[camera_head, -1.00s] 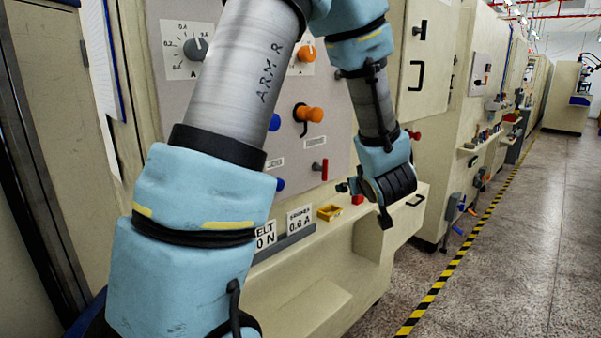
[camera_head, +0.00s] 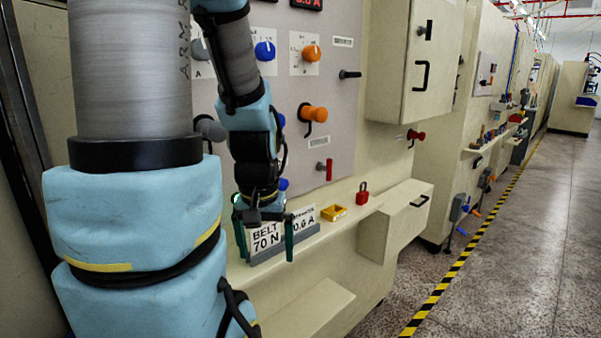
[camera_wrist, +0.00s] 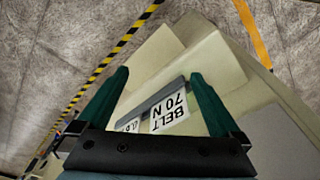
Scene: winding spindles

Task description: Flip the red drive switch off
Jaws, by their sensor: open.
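A red lever switch (camera_head: 329,169) stands upright on the grey control panel (camera_head: 345,110), beside a metal stub and a small label too small to read. My gripper (camera_head: 265,245) hangs to the left of the lever and lower, apart from it, with its fingers pointing down. The dark green fingers are spread and empty in front of the label cards. In the wrist view, my gripper (camera_wrist: 160,76) is also open, above the BELT 70 N card (camera_wrist: 170,112). The red lever does not show in the wrist view.
Orange knobs (camera_head: 314,113) and a black lever (camera_head: 350,74) sit on the panel. A yellow tray (camera_head: 334,212) and a red padlock (camera_head: 362,197) rest on the ledge. A cabinet box (camera_head: 412,60) juts out right. The aisle floor (camera_head: 530,230) is clear.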

